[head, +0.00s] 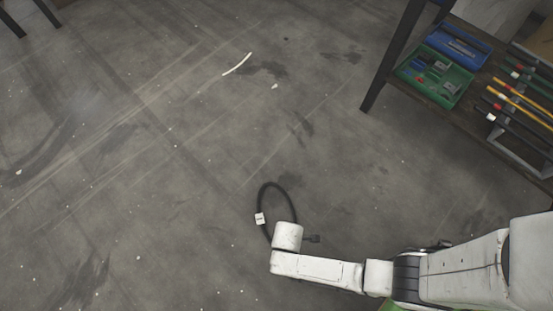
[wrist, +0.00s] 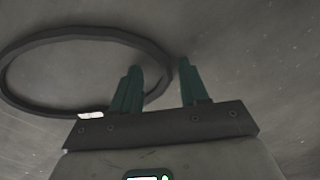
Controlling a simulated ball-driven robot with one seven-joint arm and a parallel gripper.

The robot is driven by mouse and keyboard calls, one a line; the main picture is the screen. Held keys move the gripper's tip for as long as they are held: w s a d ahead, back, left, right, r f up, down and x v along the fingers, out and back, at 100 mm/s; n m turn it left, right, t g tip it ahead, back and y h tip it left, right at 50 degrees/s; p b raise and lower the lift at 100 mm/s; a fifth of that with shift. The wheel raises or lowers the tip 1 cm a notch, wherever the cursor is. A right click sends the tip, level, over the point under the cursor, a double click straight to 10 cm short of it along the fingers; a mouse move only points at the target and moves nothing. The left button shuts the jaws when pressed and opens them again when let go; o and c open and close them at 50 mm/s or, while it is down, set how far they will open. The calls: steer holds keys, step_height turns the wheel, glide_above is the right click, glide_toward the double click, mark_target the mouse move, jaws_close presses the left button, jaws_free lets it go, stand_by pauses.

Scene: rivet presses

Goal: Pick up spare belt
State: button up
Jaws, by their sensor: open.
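The spare belt is a dark closed loop (head: 262,188) with a small white tag, lying on the grey floor. In the head view my arm's end covers its lower right part. In the wrist view the belt (wrist: 72,35) fills the upper left, with the tag at its lower edge near the gripper's base. My gripper (wrist: 159,72) has two green fingers standing apart. The belt's right side passes behind the left finger and shows in the gap between the fingers. I cannot tell how far the belt lies beyond the fingertips. The fingers are hidden in the head view.
A dark-legged shelf (head: 385,65) stands at the upper right. It holds a blue bin (head: 458,45), a green bin (head: 434,78) and several coloured rods. A pale strip (head: 237,64) lies on the floor. The floor left of the belt is clear.

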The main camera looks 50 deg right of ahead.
steer(key=shift+c, duration=0.4)
jaws_close()
steer(key=shift+r, duration=0.2)
